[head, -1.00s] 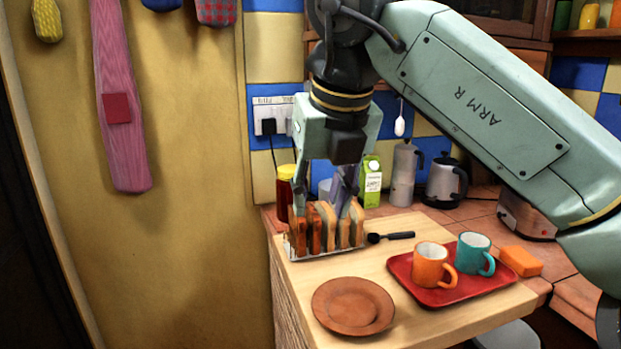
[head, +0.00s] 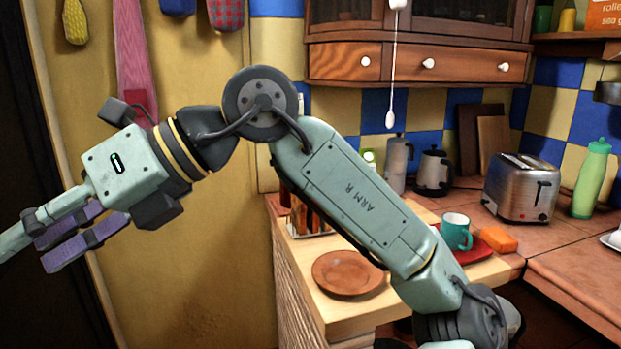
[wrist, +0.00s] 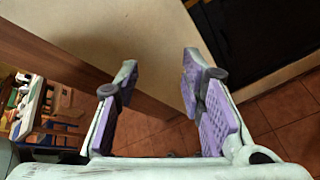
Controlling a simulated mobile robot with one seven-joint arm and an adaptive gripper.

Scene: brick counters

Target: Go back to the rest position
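My gripper (head: 28,245) is at the far left in the head view, pointing left and slightly down, away from the counter. In the wrist view my gripper (wrist: 160,72) has its purple-padded fingers spread apart with nothing between them. My arm (head: 345,195) is bent and crosses in front of the counter. The toast rack with slices (head: 306,212) stands on the wooden board, partly hidden by my arm.
A brown plate (head: 350,272) lies on the wooden board (head: 345,310). A red tray (head: 478,254) holds a teal mug (head: 455,230). An orange block (head: 498,239) and a toaster (head: 520,187) are at the right. A wall (head: 215,290) is behind my gripper.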

